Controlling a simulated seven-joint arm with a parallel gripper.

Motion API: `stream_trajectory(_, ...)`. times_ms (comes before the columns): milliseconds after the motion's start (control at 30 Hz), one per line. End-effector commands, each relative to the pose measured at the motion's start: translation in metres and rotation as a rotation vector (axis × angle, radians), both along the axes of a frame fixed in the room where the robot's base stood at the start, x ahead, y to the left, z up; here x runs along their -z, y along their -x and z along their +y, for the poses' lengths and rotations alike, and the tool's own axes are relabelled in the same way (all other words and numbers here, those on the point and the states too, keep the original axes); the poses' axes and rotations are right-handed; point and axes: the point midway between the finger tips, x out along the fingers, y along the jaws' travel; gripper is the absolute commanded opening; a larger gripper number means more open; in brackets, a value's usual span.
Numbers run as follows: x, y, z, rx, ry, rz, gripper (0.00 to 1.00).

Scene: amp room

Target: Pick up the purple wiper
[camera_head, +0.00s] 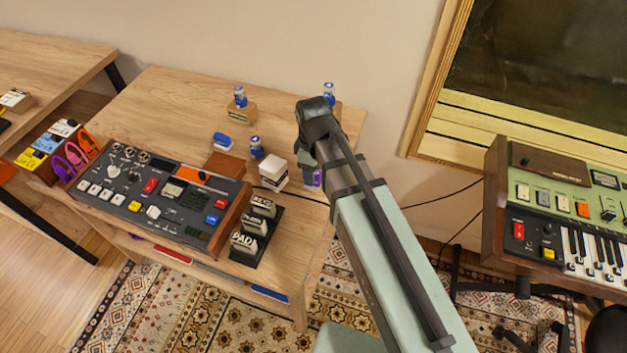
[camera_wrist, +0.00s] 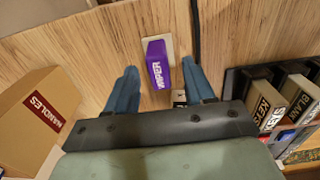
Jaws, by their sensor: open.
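The purple wiper (camera_wrist: 158,66) shows in the wrist view with white "WIPER" lettering and a pale edge, against the wood-grain tabletop. My gripper (camera_wrist: 159,72) is open, with one blue finger to the left of the wiper and one to the right. The right finger appears closer to it; I cannot tell whether either touches. In the head view a small purple patch of the wiper (camera_head: 318,178) shows beside my gripper's finger, near the table's right side. My arm and gripper hide most of the area there.
A brown box with a red label (camera_wrist: 35,115) stands left of my gripper in the wrist view. Lettered blocks in a black rack (camera_wrist: 270,100) stand to the right. In the head view, a pale stacked box (camera_head: 273,172) and a control console (camera_head: 160,190) are left of my gripper.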

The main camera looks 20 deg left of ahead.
Motion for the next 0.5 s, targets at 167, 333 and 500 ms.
stream_trajectory(167, 0.021, -0.001, -0.002, 0.0, 0.001, 0.001, 0.53)
stream_trajectory(333, 0.033, -0.001, -0.002, 0.0, 0.0, 0.001, 0.53)
stream_trajectory(500, 0.033, -0.001, -0.002, 0.001, -0.001, 0.0, 0.53)
